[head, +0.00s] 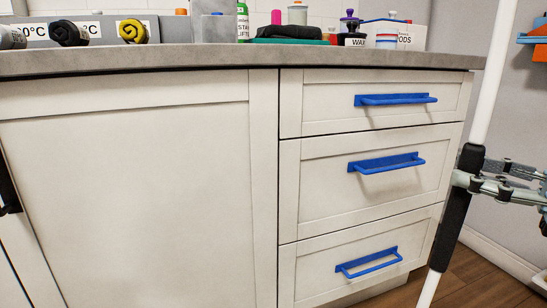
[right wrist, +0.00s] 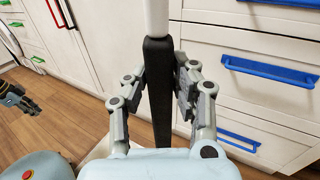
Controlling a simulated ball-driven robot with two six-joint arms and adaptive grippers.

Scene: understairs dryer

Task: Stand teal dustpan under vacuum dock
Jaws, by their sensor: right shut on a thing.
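My right gripper (head: 474,178) is shut on the black grip of a white pole (head: 487,85). The pole stands slightly tilted in front of the right end of the drawer cabinet. In the right wrist view the two fingers (right wrist: 157,95) press on the black grip (right wrist: 158,75) from both sides. The pole's top and foot are out of frame, so I cannot tell what it belongs to. I see no teal dustpan and no clear vacuum dock. An arm end that looks like my left gripper (right wrist: 22,100) shows at the left of the right wrist view, its jaws unclear.
A white cabinet (head: 130,180) and drawers with blue handles (head: 386,163) stand close ahead. The grey counter (head: 230,60) holds rolled cloths and bottles. A blue bracket with an orange thing (head: 540,50) is at the right edge. Wooden floor (head: 480,280) shows at lower right.

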